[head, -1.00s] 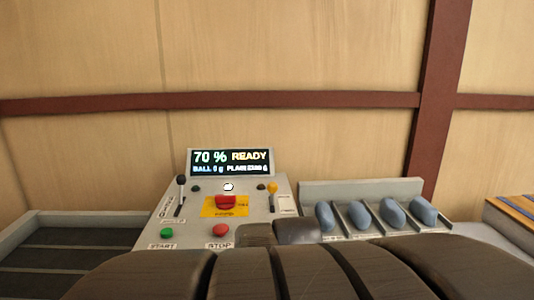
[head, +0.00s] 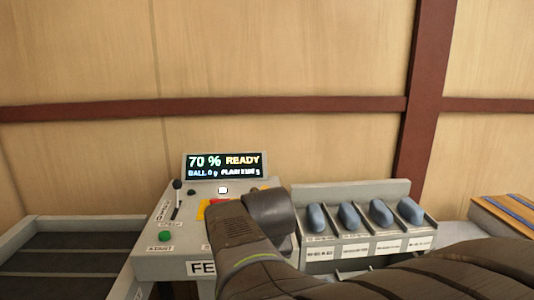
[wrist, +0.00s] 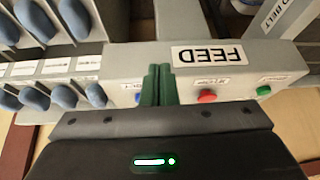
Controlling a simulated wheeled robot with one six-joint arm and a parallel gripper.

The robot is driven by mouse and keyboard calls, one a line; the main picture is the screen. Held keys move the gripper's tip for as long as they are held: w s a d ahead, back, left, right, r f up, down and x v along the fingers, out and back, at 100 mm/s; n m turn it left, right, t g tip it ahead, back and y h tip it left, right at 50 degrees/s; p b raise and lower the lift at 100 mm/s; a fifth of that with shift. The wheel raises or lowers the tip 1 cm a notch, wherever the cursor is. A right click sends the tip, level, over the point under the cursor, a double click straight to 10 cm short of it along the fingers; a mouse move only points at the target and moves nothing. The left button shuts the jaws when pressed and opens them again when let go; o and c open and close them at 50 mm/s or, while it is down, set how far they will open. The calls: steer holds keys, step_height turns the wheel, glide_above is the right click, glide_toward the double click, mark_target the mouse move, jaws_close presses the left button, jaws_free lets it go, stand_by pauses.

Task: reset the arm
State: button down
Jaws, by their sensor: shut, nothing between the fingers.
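My gripper (wrist: 157,85) shows in the wrist view as two green fingers pressed together, shut and empty. They lie in front of the grey console front, beside the FEED label (wrist: 208,54), which appears upside down. I cannot tell whether they touch the console. In the head view my dark arm rises in front of the right part of the console (head: 150,266), and my fingers cannot be made out. The console's display (head: 225,165) reads 70 % READY. My arm hides the stop button and part of the yellow plate (head: 202,209).
A grey rack (head: 350,190) with several blue rounded pieces stands right of the console. A dark belt (head: 75,255) lies at the left. Red (wrist: 207,96) and green (wrist: 263,91) buttons show in the wrist view. A wooden wall (head: 280,50) stands behind.

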steer(key=shift+w+a+f, duration=0.1)
steer(key=shift+w+a, duration=0.05)
steer(key=shift+w, duration=0.3)
steer(key=shift+w+a+f, duration=0.1)
steer(key=shift+w+a, duration=0.05)
steer(key=shift+w, duration=0.25)
